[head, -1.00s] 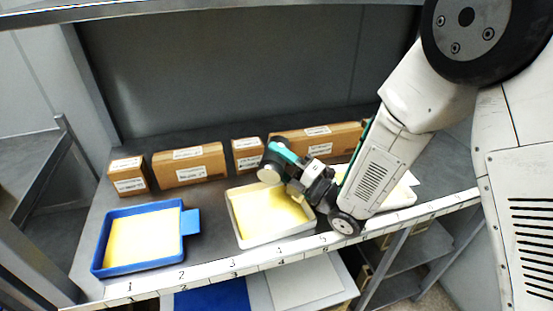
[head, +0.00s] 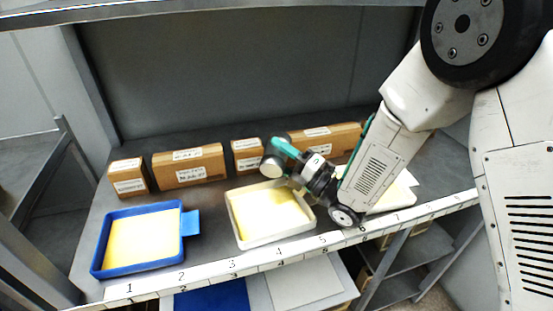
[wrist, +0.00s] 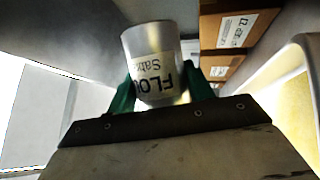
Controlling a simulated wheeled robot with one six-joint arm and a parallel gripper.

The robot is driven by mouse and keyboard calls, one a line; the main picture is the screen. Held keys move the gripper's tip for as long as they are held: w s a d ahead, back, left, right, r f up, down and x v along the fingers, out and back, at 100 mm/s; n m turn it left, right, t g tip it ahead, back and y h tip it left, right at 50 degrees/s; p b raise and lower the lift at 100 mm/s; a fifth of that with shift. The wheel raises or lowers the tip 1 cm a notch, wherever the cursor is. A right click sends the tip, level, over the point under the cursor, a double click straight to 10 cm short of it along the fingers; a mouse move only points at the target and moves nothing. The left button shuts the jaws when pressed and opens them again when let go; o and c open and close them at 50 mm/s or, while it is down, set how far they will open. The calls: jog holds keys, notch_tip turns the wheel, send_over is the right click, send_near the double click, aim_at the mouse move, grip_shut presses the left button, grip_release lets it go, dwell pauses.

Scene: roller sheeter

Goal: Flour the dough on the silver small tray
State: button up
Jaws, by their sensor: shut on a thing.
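The silver small tray (head: 240,238) is in the middle of the shelf in the head view, pale and square, with a sheet of yellow dough (head: 265,210) in it. My gripper (head: 286,150) is above the tray's back right part. Its teal fingers are shut on a grey flour shaker (head: 273,161), which is tilted over the tray's back edge. In the wrist view the shaker (wrist: 152,50) sits between the fingers, and its label reads "FLO" in part. A tray edge with yellow dough (wrist: 295,115) shows at the right there. I cannot tell whether flour is falling.
A blue tray (head: 187,255) with yellow dough (head: 145,240) stands at the left. Several labelled cardboard boxes (head: 187,167) line the back. Another white tray (head: 400,198) is partly hidden behind my arm. A numbered strip (head: 205,272) marks the front edge.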

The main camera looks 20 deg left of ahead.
aim_at(282, 172)
jog(key=shift+s, duration=0.1)
jog(key=shift+s, duration=2.15)
jog(key=shift+w, duration=2.25)
jog(key=shift+s, duration=2.25)
